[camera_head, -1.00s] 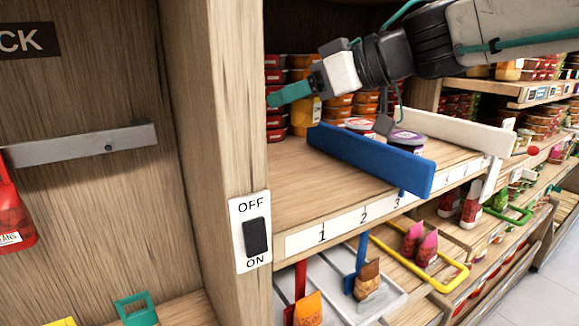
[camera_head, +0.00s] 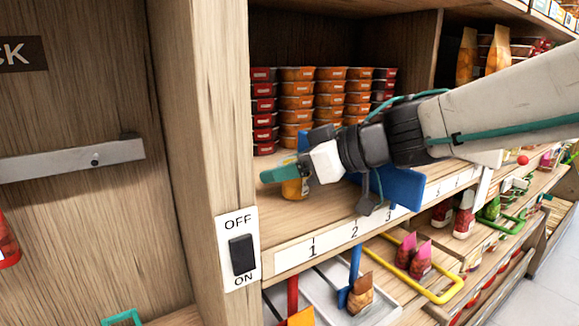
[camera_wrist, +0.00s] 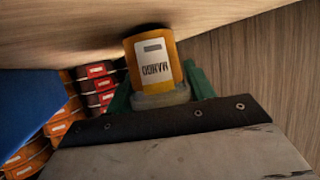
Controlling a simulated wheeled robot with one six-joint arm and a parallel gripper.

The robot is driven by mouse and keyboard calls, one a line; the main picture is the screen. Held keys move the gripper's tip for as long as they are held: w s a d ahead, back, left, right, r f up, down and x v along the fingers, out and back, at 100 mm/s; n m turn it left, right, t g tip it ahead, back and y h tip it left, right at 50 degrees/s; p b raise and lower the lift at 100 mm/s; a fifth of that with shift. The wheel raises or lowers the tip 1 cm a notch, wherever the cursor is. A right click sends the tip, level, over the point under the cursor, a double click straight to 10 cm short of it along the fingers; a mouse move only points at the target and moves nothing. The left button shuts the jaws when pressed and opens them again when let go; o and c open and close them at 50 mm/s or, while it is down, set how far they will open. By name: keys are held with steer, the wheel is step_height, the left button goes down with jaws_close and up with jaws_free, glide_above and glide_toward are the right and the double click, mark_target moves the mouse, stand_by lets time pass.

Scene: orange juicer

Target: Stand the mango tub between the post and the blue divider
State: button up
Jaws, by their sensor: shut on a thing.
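The mango tub (camera_head: 294,189), yellow-orange with a white label, shows below my gripper (camera_head: 282,173) in the head view. In the wrist view the tub (camera_wrist: 152,60) sits between the green fingers, which are shut on it; its label reads upside down. The tub is over the shelf, between the wooden post (camera_head: 200,130) on the left and the blue divider (camera_head: 405,188) on the right. Its lower end is close to the shelf boards; I cannot tell whether it touches. My arm hides part of the divider, which also shows in the wrist view (camera_wrist: 25,105).
Stacks of red tubs (camera_head: 264,112) and orange tubs (camera_head: 297,95) stand at the back of the shelf. A numbered strip (camera_head: 285,256) runs along the front edge. The post carries an OFF/ON switch (camera_head: 241,255). Bare shelf shows around the held tub.

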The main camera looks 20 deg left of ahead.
steer(key=shift+f, duration=0.1)
steer(key=o, duration=1)
steer(key=shift+d+r, duration=0.15)
steer(key=shift+r, duration=0.05)
steer(key=v, duration=1.1)
steer(key=shift+s+d+r, duration=0.1)
steer(key=shift+d, duration=0.3)
